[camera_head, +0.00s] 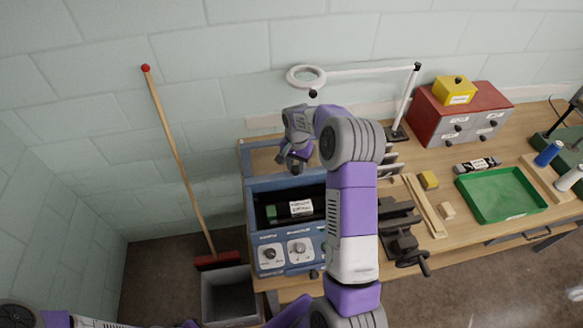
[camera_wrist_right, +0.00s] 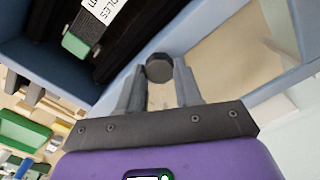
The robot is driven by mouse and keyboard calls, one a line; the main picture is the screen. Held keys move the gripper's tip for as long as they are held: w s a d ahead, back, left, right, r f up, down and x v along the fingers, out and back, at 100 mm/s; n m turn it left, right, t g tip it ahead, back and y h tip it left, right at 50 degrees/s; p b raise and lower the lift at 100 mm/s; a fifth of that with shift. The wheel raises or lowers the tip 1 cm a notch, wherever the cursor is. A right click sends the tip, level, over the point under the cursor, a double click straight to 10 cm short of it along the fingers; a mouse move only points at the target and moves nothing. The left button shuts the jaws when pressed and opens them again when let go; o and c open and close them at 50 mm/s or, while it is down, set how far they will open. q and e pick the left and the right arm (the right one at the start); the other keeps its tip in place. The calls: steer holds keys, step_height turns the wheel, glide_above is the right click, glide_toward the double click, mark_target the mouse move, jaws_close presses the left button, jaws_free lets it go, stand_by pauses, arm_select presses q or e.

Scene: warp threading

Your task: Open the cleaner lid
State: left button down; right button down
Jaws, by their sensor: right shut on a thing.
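The cleaner is a blue box (camera_head: 249,212) at the left end of the workbench, with dials on its front panel. Its lid (camera_head: 243,160), a blue frame with a clear pane, stands raised at the back, and the dark inside is exposed. A black and green labelled object (camera_head: 300,208) lies inside. My right gripper (camera_head: 294,164) is at the raised lid, shut on its dark round knob (camera_wrist_right: 159,68); the lid frame (camera_wrist_right: 262,92) also shows in the right wrist view. My arm hides the cleaner's right side. My left gripper is out of view.
A ring lamp (camera_head: 306,77) on a stand reaches over the bench behind my arm. A vise (camera_head: 404,243), a green tray (camera_head: 500,195) and a red drawer box (camera_head: 461,113) are to the right. A broom (camera_head: 176,160) and grey bin (camera_head: 229,296) stand left.

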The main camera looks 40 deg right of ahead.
steer(key=c, duration=0.8)
jaws_free()
steer(key=shift+o, duration=0.2)
steer(key=shift+r, duration=0.1)
step_height(320, 180, up, 7)
steer(key=shift+r+b, duration=0.2)
steer(key=shift+b, duration=0.1)
